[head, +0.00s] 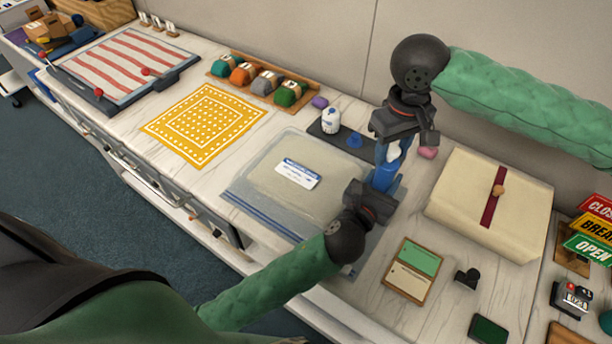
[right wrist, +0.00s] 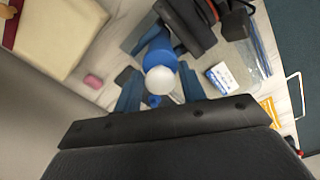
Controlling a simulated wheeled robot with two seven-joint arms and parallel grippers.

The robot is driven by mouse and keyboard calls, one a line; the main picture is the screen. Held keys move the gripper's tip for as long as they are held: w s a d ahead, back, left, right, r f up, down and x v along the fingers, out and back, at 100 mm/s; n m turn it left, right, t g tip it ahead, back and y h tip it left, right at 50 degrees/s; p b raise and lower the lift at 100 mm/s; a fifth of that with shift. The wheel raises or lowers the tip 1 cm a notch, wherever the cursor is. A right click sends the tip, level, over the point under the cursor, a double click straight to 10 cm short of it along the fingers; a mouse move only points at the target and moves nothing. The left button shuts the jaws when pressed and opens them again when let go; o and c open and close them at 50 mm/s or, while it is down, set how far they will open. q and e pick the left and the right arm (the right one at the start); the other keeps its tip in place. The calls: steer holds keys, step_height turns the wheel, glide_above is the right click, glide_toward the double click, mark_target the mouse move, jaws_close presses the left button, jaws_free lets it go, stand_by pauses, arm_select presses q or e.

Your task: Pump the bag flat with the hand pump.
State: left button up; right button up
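The clear bag (head: 268,163) lies on the counter with a blue-and-white label on it; something pale fills it. The hand pump is upright at the bag's right end. Its white knob (head: 393,153) shows in the head view; in the right wrist view its blue body (right wrist: 160,52) shows below the knob. My right gripper (head: 394,148) is above the pump, its blue fingers close on both sides of the knob. My left gripper (head: 385,182) is lower, its fingers around the pump's body. The fingers hide most of the pump and where it meets the bag.
A white bottle (head: 331,121) and a blue piece (head: 354,140) stand on a dark mat behind the bag. A cream box with a red band (head: 470,200) is at right. A yellow patterned cloth (head: 205,122) lies left. A pink piece (head: 428,152) is behind the pump.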

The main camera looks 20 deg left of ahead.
steer(key=shift+o, duration=1)
steer(key=shift+r, duration=3.5)
step_height(320, 180, up, 12)
arm_select(q)
steer(key=o, duration=1.2)
